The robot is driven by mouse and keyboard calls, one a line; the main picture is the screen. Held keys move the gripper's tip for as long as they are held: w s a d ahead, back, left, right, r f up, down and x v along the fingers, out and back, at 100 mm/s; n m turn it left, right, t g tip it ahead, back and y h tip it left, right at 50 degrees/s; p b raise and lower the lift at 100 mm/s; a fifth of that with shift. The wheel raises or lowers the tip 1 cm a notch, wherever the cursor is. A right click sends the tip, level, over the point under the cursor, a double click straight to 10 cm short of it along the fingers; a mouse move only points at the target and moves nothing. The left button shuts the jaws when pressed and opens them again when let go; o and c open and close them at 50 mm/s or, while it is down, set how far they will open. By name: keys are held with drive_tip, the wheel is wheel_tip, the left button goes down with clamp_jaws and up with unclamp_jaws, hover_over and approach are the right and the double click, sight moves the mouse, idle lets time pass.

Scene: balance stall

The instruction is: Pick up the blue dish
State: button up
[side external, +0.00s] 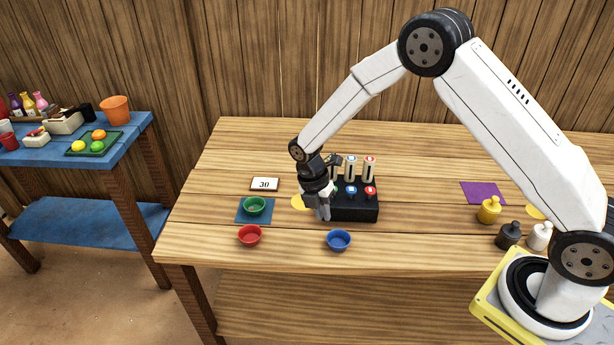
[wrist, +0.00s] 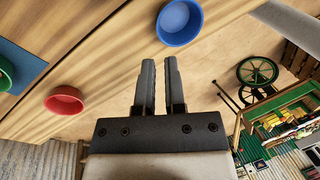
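The blue dish (side external: 339,240) is a small round bowl near the front edge of the wooden table, right of my gripper in the side view. In the wrist view the blue dish (wrist: 180,22) is at the top, beyond the fingertips and a little right. My gripper (side external: 322,216) points down in front of the black block, left of and behind the blue dish. In the wrist view my gripper (wrist: 160,62) has its fingers a narrow gap apart, with nothing between them. It does not touch the dish.
A red dish (side external: 250,235) and a green dish (side external: 254,206) on a blue mat (side external: 241,217) lie to the left. The black block (side external: 355,212) with several coloured-topped pieces stands close behind the dish. Yellow, black and white bottles (side external: 489,211) stand right. Table between is clear.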

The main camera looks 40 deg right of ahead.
sight(329, 235)
drive_tip(key=shift+x, duration=1.3)
drive_tip(key=shift+x, duration=2.55)
drive_tip(key=shift+c, duration=0.2)
clamp_jaws()
drive_tip(key=shift+r, duration=0.2)
